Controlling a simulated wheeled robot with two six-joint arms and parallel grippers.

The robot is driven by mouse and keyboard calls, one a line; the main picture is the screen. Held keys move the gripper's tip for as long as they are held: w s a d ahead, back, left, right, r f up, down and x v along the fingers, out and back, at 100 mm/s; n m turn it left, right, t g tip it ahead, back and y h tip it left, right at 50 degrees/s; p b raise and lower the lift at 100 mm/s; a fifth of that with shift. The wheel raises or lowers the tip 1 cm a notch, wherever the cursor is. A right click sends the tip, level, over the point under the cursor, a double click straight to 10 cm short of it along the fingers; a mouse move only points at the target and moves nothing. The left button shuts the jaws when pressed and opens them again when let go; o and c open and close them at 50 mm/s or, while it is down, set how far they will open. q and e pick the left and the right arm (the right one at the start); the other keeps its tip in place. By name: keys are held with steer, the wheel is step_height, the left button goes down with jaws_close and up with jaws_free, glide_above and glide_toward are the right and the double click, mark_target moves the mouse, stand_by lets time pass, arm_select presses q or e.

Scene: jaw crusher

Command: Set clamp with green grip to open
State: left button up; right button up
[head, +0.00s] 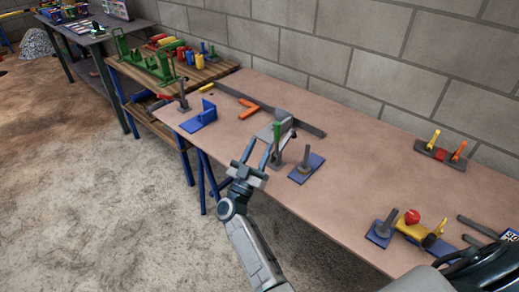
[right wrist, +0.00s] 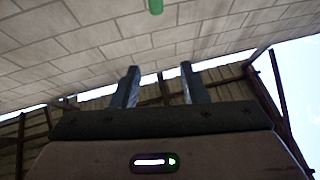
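The clamp with the green grip (head: 287,134) stands near the front edge of the brown table. Its green grip points up, tilted slightly, beside a grey upright part. My right gripper (head: 259,152) is just left of and in front of this clamp in the head view. Its two fingers are apart with nothing between them. In the right wrist view the fingers (right wrist: 158,88) are also apart and empty, and the end of a green grip (right wrist: 155,6) shows at the top edge, beyond the fingertips. My left gripper is not in view.
A blue plate with a grey post (head: 307,168) lies just right of the clamp. An orange handle (head: 248,109) and a blue bracket (head: 201,115) lie to its left. A yellow clamp with a red ball (head: 411,217) stands at right. The table's middle right is clear.

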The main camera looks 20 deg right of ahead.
steer(key=shift+d+f, duration=0.1)
steer(key=shift+d, duration=0.05)
steer(key=shift+c, duration=1.3)
steer(key=shift+d+p, duration=0.2)
steer(key=shift+p, duration=0.1)
steer(key=c, duration=0.4)
steer(key=d+m+t+y+p, duration=0.1)
steer(key=d+y+p, duration=0.1)
steer(key=y, duration=0.1)
steer(key=d+m+t+y+p, duration=0.1)
steer(key=d+y+p, duration=0.2)
steer(key=s+d+t+y+p, duration=0.1)
steer(key=d+t+y+p, duration=0.1)
steer(key=d+y, duration=0.1)
steer(key=shift+f+m+p, duration=0.3)
steer(key=shift+f+m, duration=0.05)
steer(key=shift+m, duration=0.05)
jaws_close()
steer(key=s+d+m+y+p, duration=0.2)
steer(key=s+m+y+p, duration=0.3)
steer(key=y, duration=0.4)
steer(key=w+d, duration=0.1)
steer(key=w, duration=1)
steer(key=shift+d, duration=0.15)
